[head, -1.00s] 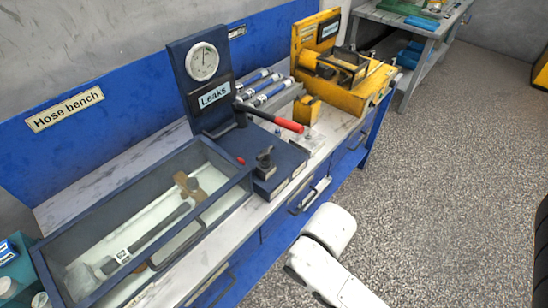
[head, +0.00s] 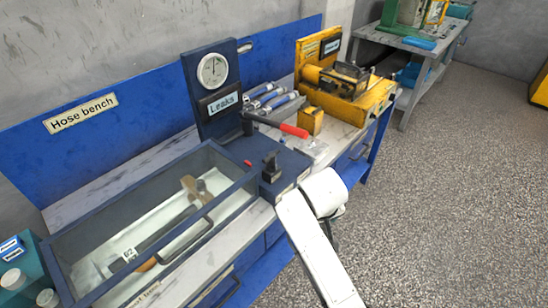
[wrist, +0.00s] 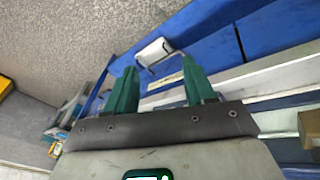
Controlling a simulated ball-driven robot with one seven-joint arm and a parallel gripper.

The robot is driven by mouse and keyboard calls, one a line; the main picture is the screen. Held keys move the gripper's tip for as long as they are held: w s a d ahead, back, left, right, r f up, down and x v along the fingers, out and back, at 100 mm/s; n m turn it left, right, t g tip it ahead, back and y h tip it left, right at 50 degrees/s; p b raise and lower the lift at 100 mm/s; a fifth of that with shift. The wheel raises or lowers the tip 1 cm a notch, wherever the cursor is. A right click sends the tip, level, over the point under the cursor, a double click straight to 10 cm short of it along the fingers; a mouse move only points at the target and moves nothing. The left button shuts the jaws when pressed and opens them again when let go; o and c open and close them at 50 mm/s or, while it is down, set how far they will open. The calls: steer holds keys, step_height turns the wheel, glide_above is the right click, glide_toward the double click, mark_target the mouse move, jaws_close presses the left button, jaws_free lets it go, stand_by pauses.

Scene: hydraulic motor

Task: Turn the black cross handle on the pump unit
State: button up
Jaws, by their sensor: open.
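The dark blue pump unit (head: 230,95) stands on the bench, with a round gauge, a "Leaks" label and a lever with a red grip (head: 294,131). The small black cross handle (head: 271,166) stands on the front corner of its base. My white arm reaches up from below in the head view, its upper end just right of and below that handle. My gripper is hidden in the head view. In the wrist view, my gripper (wrist: 157,78) has its two green fingers apart with nothing between them. The cross handle cannot be made out there.
A glass-topped tank (head: 150,225) with a hose inside fills the bench's left part. A yellow machine (head: 345,90) stands to the right, beyond several blue-and-silver cylinders (head: 270,97). Blue drawer fronts (wrist: 205,40) show in the wrist view. The speckled floor (head: 450,200) at right is clear.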

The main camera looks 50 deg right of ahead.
steer(key=w+d+r+m+b, duration=0.2)
steer(key=w+d+r+m, duration=0.2)
steer(key=w+d, duration=0.3)
step_height(320, 180, up, 14)
steer(key=m+g+y+b, duration=0.1)
steer(key=m+y+b, duration=0.3)
steer(key=m+b, duration=0.1)
glide_above(271, 154)
step_height(271, 154, down, 11)
steer(key=shift+r+p, duration=0.2)
steer(key=shift+p, duration=0.3)
steer(key=shift+s, duration=0.1)
steer(key=shift+c, duration=0.5)
jaws_close()
